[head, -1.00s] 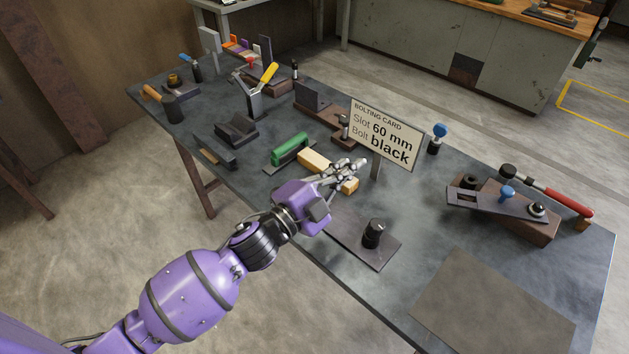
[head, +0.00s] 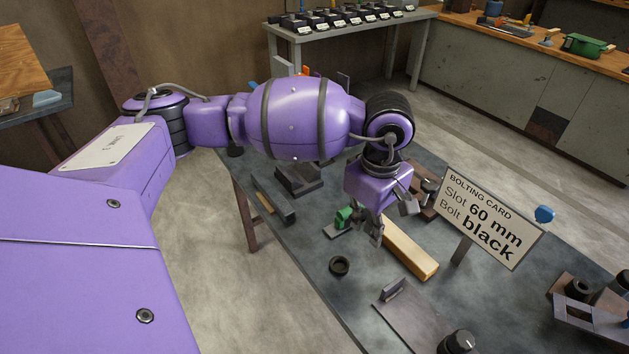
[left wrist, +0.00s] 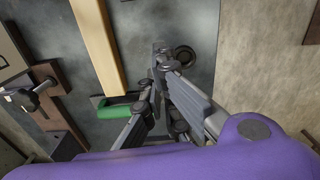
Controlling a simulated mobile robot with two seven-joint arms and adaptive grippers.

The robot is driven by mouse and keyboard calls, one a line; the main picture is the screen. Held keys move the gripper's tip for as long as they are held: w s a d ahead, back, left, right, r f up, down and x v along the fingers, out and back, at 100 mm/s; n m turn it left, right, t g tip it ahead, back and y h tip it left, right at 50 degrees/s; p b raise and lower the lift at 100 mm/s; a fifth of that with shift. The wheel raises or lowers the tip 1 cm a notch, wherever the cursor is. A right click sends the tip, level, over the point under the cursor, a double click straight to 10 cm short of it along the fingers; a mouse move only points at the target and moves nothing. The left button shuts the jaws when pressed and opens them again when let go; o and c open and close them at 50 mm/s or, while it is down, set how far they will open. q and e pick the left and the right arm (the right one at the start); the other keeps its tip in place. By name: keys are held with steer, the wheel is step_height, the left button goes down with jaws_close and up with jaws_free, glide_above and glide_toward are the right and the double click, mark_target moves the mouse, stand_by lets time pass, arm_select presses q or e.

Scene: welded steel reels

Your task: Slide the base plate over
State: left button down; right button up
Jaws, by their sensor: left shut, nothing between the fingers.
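The base plate, which I take to be the flat dark plate (head: 408,323) with a small upright tab, lies on the bench at the bottom of the head view. A black knobbed cylinder (head: 458,343) stands at its right side, cut by the frame edge. My left gripper (head: 372,238) points down beside the pale wooden bar (head: 410,248), behind and left of the plate and apart from it. In the left wrist view its fingers (left wrist: 162,62) are together and empty. The plate is not clearly visible there. My right gripper is in neither view.
A dark ring (head: 339,266) lies on the bench left of the plate. A green-handled tool (head: 343,218) is by my gripper. The bolting card (head: 490,217) stands right of the bar, reading slot 60 mm, bolt black. The bench's front edge runs close to the ring.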

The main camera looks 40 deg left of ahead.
arm_select(q)
steer(key=f, duration=1)
steer(key=shift+s+d+p, duration=0.15)
steer(key=shift+s+p, duration=0.05)
steer(key=shift+p, duration=0.1)
steer(key=d, duration=0.1)
steer(key=d+p, duration=0.1)
steer(key=shift+s+d+r, duration=0.2)
steer(key=shift+s+d, duration=0.2)
steer(key=shift+d, duration=0.5)
steer(key=shift+f, duration=0.1)
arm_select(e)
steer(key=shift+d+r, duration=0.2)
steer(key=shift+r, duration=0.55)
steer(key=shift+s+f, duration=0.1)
